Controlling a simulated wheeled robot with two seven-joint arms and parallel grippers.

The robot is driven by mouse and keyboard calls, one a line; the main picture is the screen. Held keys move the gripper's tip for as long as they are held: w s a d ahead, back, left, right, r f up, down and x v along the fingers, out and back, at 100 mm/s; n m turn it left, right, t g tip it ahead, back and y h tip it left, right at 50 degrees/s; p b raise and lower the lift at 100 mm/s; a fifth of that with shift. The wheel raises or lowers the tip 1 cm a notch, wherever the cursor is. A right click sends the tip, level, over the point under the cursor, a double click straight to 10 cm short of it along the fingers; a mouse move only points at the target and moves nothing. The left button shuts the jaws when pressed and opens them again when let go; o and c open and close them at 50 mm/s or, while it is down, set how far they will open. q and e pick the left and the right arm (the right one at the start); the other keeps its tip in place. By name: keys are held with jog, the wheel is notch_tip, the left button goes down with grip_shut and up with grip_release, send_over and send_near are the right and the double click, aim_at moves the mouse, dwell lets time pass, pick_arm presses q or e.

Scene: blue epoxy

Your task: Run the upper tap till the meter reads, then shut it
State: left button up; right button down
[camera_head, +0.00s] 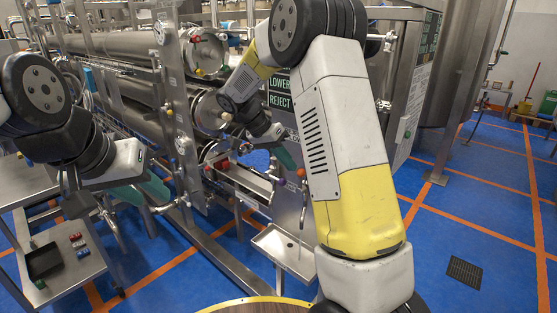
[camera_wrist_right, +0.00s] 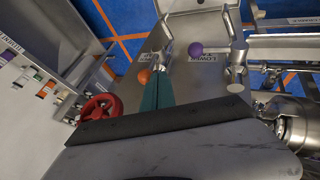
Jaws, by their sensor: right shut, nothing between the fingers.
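My right gripper (camera_head: 288,160) is shut and empty, low in front of the pipework. In the right wrist view its teal fingers (camera_wrist_right: 163,85) are together, between an orange ball knob (camera_wrist_right: 144,76) and a purple ball knob (camera_wrist_right: 195,49). They look close to the orange knob, but I cannot tell whether they touch. A label reading "LOWER" (camera_wrist_right: 210,58) is by the purple knob. I cannot make out which tap is the upper one, or a meter reading. My left gripper (camera_head: 146,194) looks open and empty, at the left above the floor.
A red handwheel (camera_wrist_right: 100,107) is left of the right fingers. Green signs (camera_head: 280,92) read "LOWER" and "REJECT". A small steel tray (camera_head: 284,250) juts out below. A side table (camera_head: 62,268) with small coloured items stands at left. Blue floor (camera_head: 470,215) is free at right.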

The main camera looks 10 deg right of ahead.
dwell(0.3)
jog(key=shift+s+d+r+t+y, duration=0.15)
jog(key=shift+s+d+t+y, duration=0.15)
jog(key=shift+s+d, duration=0.2)
jog(key=shift+s+d+r+t+y, duration=0.2)
jog(key=shift+s+d+t, duration=0.15)
jog(key=shift+s, duration=0.2)
